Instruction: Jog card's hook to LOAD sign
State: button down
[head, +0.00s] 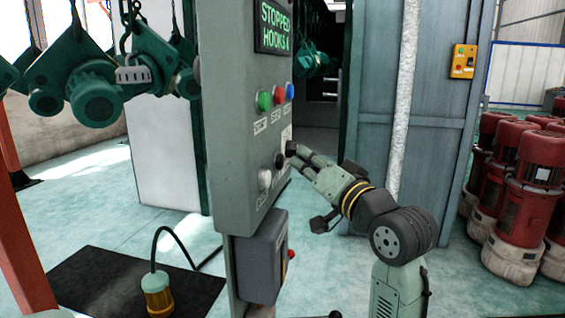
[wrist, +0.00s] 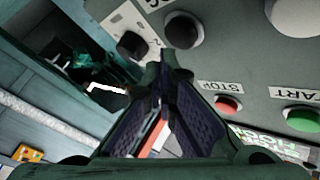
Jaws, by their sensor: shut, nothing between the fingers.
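The grey control panel (head: 232,120) stands upright at the middle left of the head view. Its display (head: 272,27) shows green text, "STOPPED" and a "HOOKS" line. Below are green (head: 264,101), red (head: 278,96) and blue (head: 290,91) buttons. My gripper (head: 291,149) is shut and empty at the panel's lower right, close to a black knob (head: 280,160). In the wrist view, my fingertips (wrist: 178,62) lie just below that round black control (wrist: 183,28); contact is unclear. Another black control (wrist: 132,45) sits on a white plate. Green hoist parts (head: 97,92) hang at left. No card or LOAD sign is identifiable.
A grey box (head: 262,268) with a red button sits under the panel. A yellow-based lamp (head: 158,293) stands on a dark mat. Red motors (head: 518,190) stand at right.

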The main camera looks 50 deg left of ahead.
jog(key=shift+s+a, duration=0.25)
jog(key=shift+a, duration=0.15)
